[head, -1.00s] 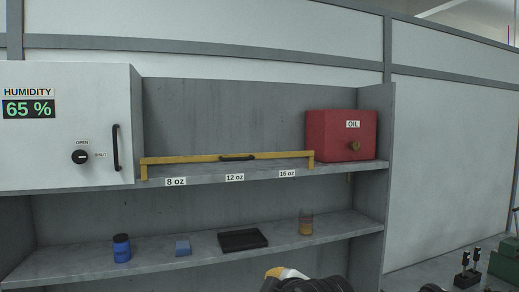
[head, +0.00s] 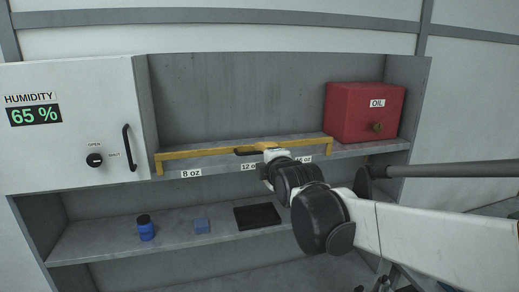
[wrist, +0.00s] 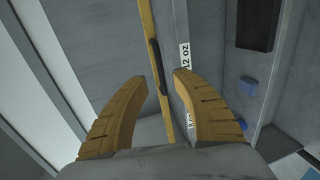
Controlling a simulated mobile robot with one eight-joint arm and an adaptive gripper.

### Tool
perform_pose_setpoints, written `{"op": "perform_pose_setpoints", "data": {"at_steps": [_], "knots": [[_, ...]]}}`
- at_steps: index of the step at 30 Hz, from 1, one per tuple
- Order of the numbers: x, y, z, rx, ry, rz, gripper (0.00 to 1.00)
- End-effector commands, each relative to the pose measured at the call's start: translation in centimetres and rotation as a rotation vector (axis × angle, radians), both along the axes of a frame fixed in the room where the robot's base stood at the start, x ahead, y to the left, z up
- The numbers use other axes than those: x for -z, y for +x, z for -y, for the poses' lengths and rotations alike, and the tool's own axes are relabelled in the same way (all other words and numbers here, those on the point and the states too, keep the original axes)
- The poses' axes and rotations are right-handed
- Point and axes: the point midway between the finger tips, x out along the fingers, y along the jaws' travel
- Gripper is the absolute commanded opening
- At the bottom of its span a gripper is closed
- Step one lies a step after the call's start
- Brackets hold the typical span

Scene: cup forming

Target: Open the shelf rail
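The yellow shelf rail (head: 200,151) runs along the front edge of the upper shelf, above the 8 oz, 12 oz and 16 oz labels. Its black handle (head: 243,152) is partly hidden behind my gripper (head: 266,152) in the head view. In the wrist view, my gripper (wrist: 163,78) is open, with its two yellow fingers apart. The rail (wrist: 147,25) and the black handle (wrist: 154,65) show in the gap between the fingers, a little beyond the tips. I cannot tell whether a finger touches the rail.
A red OIL box (head: 364,113) stands at the right of the upper shelf. A white humidity cabinet (head: 75,125) is at the left. The lower shelf holds a blue jar (head: 146,230), a blue block (head: 202,225) and a black tray (head: 257,217).

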Motion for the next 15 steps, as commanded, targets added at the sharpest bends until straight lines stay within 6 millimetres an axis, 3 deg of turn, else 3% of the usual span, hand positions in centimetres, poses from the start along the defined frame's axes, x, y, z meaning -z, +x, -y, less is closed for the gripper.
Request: {"op": "perform_pose_setpoints", "data": {"at_steps": [7, 15], "knots": [[0.8, 4.3, -1.2, 0.0, 0.001, -0.001, 0.32], [1.4, 6.3, -1.8, 0.001, 0.001, -0.001, 0.32]]}}
